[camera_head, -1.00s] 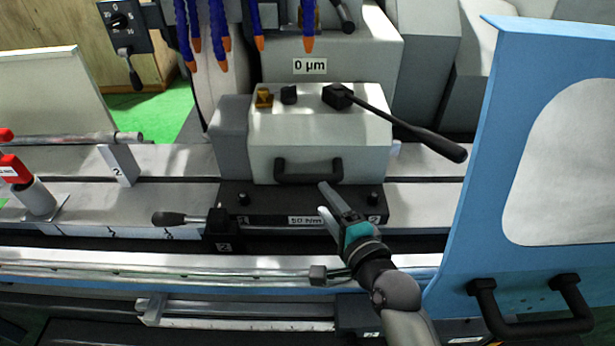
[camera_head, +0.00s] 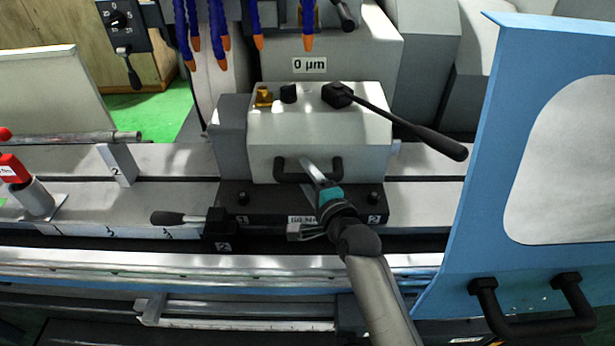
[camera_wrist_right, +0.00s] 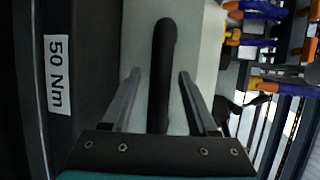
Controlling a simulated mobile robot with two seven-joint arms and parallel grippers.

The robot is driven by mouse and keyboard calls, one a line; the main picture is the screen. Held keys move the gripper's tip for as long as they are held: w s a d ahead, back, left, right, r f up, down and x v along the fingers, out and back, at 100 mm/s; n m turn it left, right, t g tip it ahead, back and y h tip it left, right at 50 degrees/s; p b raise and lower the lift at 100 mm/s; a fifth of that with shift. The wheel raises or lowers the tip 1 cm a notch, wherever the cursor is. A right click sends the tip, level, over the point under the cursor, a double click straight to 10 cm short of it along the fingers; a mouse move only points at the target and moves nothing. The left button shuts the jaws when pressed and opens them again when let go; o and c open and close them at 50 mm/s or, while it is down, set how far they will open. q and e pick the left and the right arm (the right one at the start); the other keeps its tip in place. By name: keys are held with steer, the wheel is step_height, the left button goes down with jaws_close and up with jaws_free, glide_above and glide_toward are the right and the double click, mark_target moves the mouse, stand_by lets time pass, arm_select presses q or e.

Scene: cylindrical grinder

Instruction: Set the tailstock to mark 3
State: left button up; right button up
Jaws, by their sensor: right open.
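The tailstock (camera_head: 315,130) is a light grey block on a black base (camera_head: 270,212) astride the machine bed. Its front has a black bar handle (camera_head: 290,176), also seen in the right wrist view (camera_wrist_right: 160,95). My right gripper (camera_head: 314,172) is at this handle. In the wrist view its fingers (camera_wrist_right: 159,78) are open, one on each side of the bar, with gaps visible. A scale strip (camera_head: 120,232) with marks runs along the bed front, left of the base; a 3 is readable near the base. A clamp lever (camera_head: 180,218) points left from the base. My left gripper is out of view.
A long black lever (camera_head: 420,133) slopes right from the tailstock top. Blue hoses (camera_head: 218,30) with orange tips hang above.

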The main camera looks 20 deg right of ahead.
steer(key=shift+c, duration=0.2)
jaws_close()
stand_by(1.1)
